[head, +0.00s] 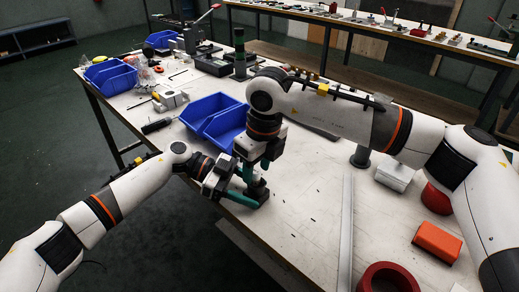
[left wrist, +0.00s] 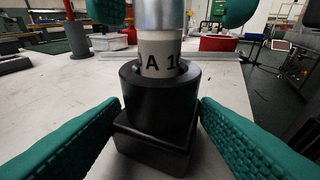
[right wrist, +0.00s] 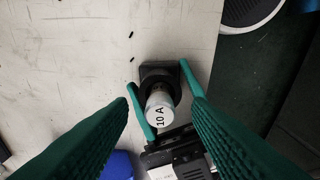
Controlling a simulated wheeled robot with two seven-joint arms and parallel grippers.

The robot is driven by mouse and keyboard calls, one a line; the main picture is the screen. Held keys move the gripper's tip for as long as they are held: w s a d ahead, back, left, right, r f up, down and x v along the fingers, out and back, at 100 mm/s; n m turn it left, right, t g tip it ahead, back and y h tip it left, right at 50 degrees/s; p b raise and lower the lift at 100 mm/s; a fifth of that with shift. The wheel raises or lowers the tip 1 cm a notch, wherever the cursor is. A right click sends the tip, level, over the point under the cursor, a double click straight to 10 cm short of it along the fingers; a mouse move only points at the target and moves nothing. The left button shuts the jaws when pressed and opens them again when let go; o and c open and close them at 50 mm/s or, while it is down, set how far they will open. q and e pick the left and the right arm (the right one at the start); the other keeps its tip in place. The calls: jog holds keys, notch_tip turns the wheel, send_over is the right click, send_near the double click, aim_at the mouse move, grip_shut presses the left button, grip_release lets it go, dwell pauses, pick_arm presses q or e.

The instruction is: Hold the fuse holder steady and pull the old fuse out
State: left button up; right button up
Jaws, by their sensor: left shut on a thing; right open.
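The fuse holder (left wrist: 155,140) is a black round collar on a square base, standing upright on the bench near its front edge. My left gripper (head: 252,190) is shut on it, one teal finger on each side. The old fuse (left wrist: 160,55) stands upright in the collar, a pale cylinder with a metal cap. Its "10 A" label also shows in the right wrist view (right wrist: 160,108). My right gripper (head: 257,172) is above, pointing down, open. Its fingers lie on either side of the fuse's upper part, with gaps. The fuse's lower end is hidden inside the holder.
Blue bins (head: 213,118) stand just behind the grippers. A metal strip (head: 346,225), an orange box (head: 437,241) and a dark red ring (head: 388,278) lie to the right. The bench's front edge is close by. Bare bench lies right of the holder.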

jog(key=shift+w+a+f, duration=0.1)
jog(key=shift+f, duration=0.8)
grip_shut()
